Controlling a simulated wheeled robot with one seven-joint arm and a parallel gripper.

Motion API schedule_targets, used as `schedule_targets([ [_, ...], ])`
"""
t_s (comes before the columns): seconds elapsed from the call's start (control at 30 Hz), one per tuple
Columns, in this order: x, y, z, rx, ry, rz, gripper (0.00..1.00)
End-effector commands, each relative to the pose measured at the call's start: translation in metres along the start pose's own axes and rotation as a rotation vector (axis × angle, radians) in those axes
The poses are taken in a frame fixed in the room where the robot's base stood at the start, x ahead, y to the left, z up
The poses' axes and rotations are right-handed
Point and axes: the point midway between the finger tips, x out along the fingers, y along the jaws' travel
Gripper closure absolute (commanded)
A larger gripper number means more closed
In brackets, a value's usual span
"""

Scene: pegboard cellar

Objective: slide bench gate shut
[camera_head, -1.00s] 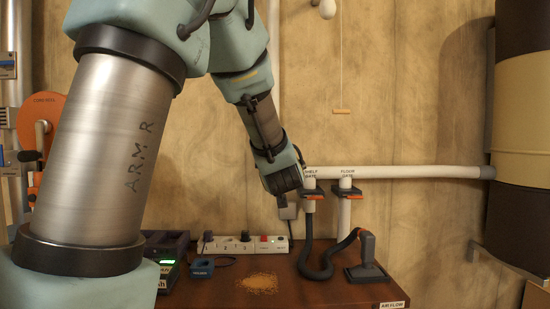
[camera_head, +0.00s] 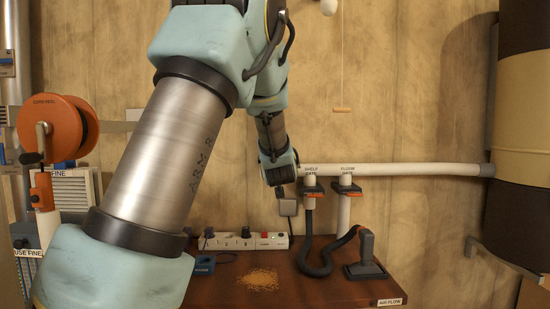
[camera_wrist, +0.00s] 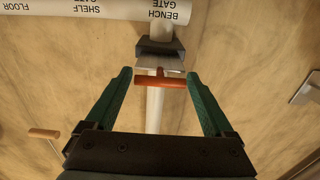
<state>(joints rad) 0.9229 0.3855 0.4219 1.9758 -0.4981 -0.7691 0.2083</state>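In the wrist view, the bench gate (camera_wrist: 160,48) is a dark grey body on the white pipe, labelled BENCH GATE, seen upside down. Its orange handle bar (camera_wrist: 161,82) stands off the body, with a pale plate (camera_wrist: 149,62) showing between them. My gripper (camera_wrist: 158,76) is open, with its two green fingers either side of the handle; I see small gaps and no clear contact. In the head view, my gripper's dark end (camera_head: 279,176) is at the pipe, left of the shelf gate (camera_head: 312,188); my arm hides the bench gate there.
The floor gate (camera_head: 348,189) is right of the shelf gate, both with orange handles. Below is a bench (camera_head: 330,290) with a power strip (camera_head: 244,241), sawdust (camera_head: 259,280) and a dark hose nozzle (camera_head: 366,255). A pull cord handle (camera_head: 342,110) hangs at right.

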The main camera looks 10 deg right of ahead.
Motion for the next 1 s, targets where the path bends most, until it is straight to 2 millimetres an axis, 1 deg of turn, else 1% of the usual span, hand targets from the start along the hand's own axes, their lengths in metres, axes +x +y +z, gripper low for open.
schedule_targets([
  [0.03,-0.0001,0.0,0.0,0.0,0.0,0.0,0.19],
  [0.07,-0.0001,0.0,0.0,0.0,0.0,0.0,0.22],
  [0.73,-0.0002,0.0001,-0.0001,0.0,0.0,0.0,0.98],
  [0.77,-0.0002,0.0001,-0.0001,0.0,0.0,0.0,1.0],
  [1.0,-0.0002,0.0001,-0.0001,0.0,0.0,0.0,1.0],
])
